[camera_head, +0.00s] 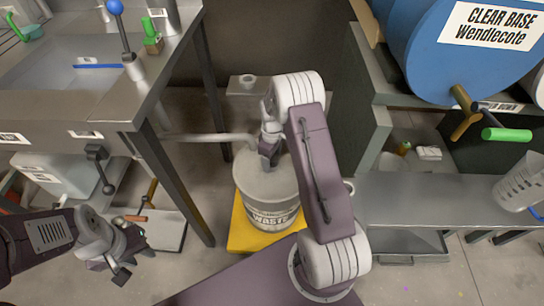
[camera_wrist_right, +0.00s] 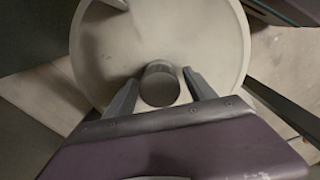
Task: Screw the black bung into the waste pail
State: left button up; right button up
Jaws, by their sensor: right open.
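The waste pail (camera_head: 262,192) is a pale grey drum with a "WASTE" label, standing in the middle of the head view. Its round lid (camera_wrist_right: 110,45) fills the upper part of the right wrist view. The bung (camera_wrist_right: 160,84) is a short dark cylinder that appears upright on the lid; I cannot tell how deep it sits. My right gripper (camera_head: 267,158) points down over the lid. In the wrist view its fingers (camera_wrist_right: 162,82) stand on either side of the bung, with gaps. My left gripper (camera_head: 132,262) is at lower left, with its fingers apart and empty, away from the pail.
The pail stands on a yellow base (camera_head: 240,226). A steel bench (camera_head: 177,40) with dark legs is at left. A pale pipe (camera_head: 205,138) runs toward the pail. A grey cabinet (camera_head: 352,100) and a blue drum (camera_head: 440,55) are at right, above a steel shelf (camera_head: 420,195).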

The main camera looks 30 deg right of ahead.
jog(key=shift+r+n+p, duration=0.15)
jog(key=shift+n+p, duration=0.4)
jog(key=shift+n, duration=1.05)
jog(key=shift+f, duration=0.2)
